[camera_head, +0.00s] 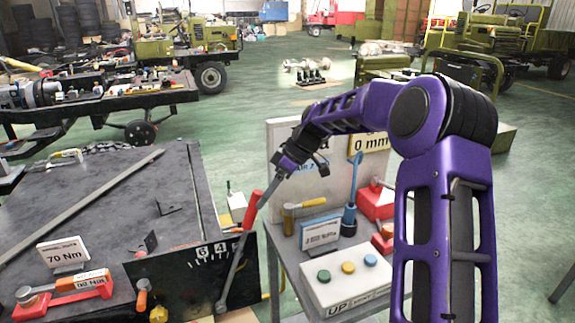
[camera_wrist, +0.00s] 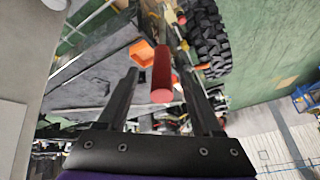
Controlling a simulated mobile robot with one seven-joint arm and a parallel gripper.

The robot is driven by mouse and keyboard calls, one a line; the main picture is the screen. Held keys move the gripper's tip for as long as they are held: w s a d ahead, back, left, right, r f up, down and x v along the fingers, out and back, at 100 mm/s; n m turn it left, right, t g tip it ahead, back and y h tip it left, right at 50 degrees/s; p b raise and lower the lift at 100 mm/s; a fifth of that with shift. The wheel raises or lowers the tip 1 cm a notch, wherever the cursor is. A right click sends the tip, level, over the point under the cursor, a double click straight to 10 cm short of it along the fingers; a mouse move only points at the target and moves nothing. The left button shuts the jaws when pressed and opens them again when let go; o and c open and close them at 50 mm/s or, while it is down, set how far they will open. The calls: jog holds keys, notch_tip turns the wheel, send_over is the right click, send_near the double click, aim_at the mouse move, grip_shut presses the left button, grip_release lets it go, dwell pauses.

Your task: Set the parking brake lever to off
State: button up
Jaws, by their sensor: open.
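The parking brake lever (camera_head: 235,264) has a red grip (camera_head: 253,210) and a grey rod. It stands tilted, its top leaning right, in front of a black plate (camera_head: 180,285) with a numbered scale (camera_head: 217,250). My gripper (camera_head: 268,197) is close to the top of the red grip, reaching down from the upper right. In the wrist view, the red grip (camera_wrist: 162,75) lies between the two open fingers of my gripper (camera_wrist: 160,74), with gaps on both sides. Which scale mark the lever points at is not clear.
A dark workbench (camera_head: 80,225) with a 70 Nm sign (camera_head: 62,254) and a red-orange tool (camera_head: 65,291) lies left. A grey side table (camera_head: 290,262) at right holds a button box (camera_head: 345,283), a blue tool (camera_head: 350,205) and red blocks. Green floor lies beyond.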

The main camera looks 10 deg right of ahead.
jog(key=v, duration=1.1)
jog(key=shift+d+r+p, duration=0.15)
jog(key=shift+r+p, duration=0.05)
jog(key=shift+p, duration=0.15)
